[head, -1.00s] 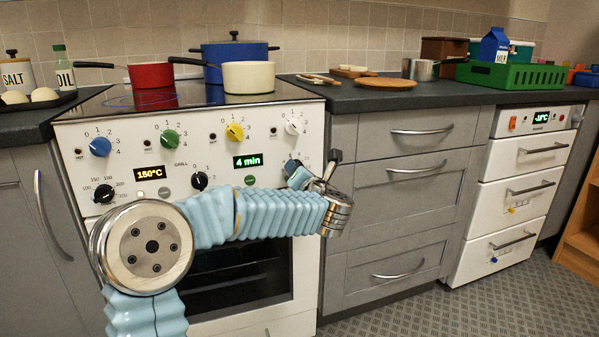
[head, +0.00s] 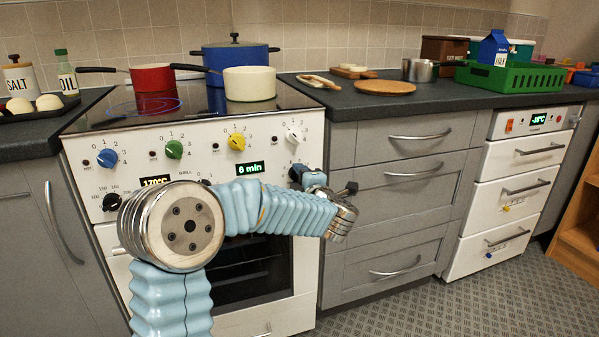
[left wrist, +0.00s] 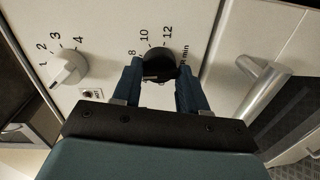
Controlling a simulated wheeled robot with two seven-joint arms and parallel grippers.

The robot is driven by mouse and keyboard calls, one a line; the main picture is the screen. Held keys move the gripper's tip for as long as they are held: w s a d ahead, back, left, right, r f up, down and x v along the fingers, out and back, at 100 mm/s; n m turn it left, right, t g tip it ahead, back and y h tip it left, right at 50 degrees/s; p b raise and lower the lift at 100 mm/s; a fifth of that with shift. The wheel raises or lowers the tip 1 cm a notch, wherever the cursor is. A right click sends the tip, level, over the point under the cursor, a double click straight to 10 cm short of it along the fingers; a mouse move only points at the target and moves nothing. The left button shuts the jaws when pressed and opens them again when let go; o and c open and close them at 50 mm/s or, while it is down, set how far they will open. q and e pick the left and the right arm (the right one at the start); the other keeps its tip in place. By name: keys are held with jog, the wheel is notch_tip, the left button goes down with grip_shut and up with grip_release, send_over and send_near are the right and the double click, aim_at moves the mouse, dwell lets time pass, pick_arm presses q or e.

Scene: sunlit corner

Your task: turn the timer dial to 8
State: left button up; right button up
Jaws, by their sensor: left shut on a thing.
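The timer dial (left wrist: 159,66) is a black knob on the white stove front. In the left wrist view the marks 8, 10 and 12 and the word min show around it; its pointer is hard to read. My left gripper (left wrist: 157,78) has its blue fingers on both sides of the dial and is shut on it. In the head view this gripper (head: 318,180) is at the right end of the control panel and hides the dial. The green timer display (head: 250,168) reads 6 min. My right gripper is not in view.
A white knob (left wrist: 69,68) is beside the timer dial, and an oven or drawer handle (left wrist: 262,90) is on the other side. Blue (head: 107,158), green (head: 174,150) and yellow (head: 237,143) knobs line the panel. Pots stand on the hob above.

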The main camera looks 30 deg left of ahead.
pick_arm(q)
jog(key=m+p, duration=0.2)
jog(key=m, duration=0.1)
jog(key=m+p, duration=0.1)
jog(key=shift+w+r, duration=0.1)
jog(key=shift+r, duration=0.15)
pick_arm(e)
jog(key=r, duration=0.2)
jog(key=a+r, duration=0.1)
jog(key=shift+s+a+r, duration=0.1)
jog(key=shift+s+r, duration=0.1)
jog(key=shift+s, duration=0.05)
pick_arm(q)
jog(key=shift+m+y, duration=0.3)
jog(key=shift+m, duration=0.1)
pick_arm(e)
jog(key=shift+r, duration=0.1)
pick_arm(q)
jog(key=o, duration=1)
jog(key=shift+f, duration=0.15)
jog(key=b+v, duration=0.1)
jog(key=v, duration=1.3)
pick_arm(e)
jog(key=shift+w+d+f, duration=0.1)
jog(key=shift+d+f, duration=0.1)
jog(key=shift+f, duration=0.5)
pick_arm(q)
jog(key=shift+w, duration=0.15)
